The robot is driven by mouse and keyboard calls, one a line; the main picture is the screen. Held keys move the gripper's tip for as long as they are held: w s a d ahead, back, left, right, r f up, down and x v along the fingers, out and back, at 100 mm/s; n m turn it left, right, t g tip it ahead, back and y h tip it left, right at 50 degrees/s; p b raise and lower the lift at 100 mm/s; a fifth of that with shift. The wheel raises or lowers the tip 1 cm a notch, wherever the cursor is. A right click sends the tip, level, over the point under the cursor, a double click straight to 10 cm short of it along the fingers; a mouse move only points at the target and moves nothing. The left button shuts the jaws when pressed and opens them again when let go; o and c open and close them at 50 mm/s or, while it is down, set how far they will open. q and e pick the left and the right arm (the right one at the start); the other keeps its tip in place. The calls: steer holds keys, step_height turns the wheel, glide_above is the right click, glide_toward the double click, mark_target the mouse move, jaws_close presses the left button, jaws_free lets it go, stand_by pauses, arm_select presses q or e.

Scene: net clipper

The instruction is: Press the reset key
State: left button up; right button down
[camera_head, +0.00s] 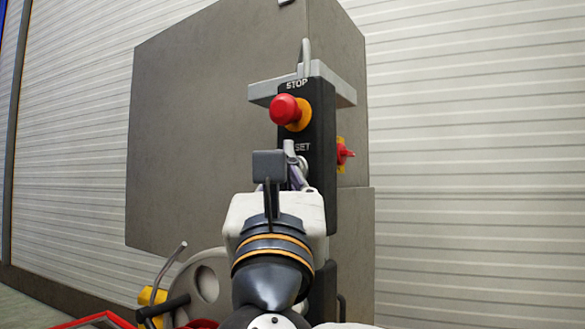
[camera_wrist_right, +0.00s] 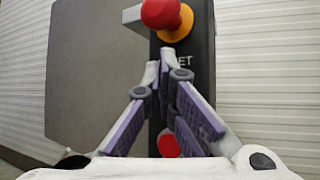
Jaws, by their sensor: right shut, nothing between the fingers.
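A black control panel (camera_head: 321,120) stands upright on the grey cabinet. It carries a red STOP button (camera_head: 285,108) on a yellow collar, also in the right wrist view (camera_wrist_right: 160,13). Below it is a partly covered label ending in "SET" (camera_head: 302,147); the right wrist view shows its "ET" (camera_wrist_right: 184,61). The reset key cannot be made out clearly; my fingers cover the area under the label. My right gripper (camera_head: 291,154) is shut and empty, its tips (camera_wrist_right: 167,60) in front of the panel by the label. Whether they touch it cannot be told. My left gripper is not in view.
A red switch on a yellow plate (camera_head: 345,154) sits on the cabinet's side. A red round part (camera_wrist_right: 168,145) shows lower on the panel between my fingers. A grey handwheel (camera_head: 207,284) is at lower left. The grey cabinet (camera_head: 200,140) stands before ribbed walls.

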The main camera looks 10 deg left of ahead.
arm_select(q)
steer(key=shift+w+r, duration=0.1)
arm_select(e)
steer(key=shift+s+a, duration=0.2)
steer(key=shift+s, duration=0.35)
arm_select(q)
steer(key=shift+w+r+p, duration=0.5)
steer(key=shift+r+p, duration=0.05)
arm_select(e)
steer(key=s, duration=0.1)
steer(key=s+a, duration=0.1)
steer(key=s, duration=0.2)
steer(key=shift+s+a, duration=0.35)
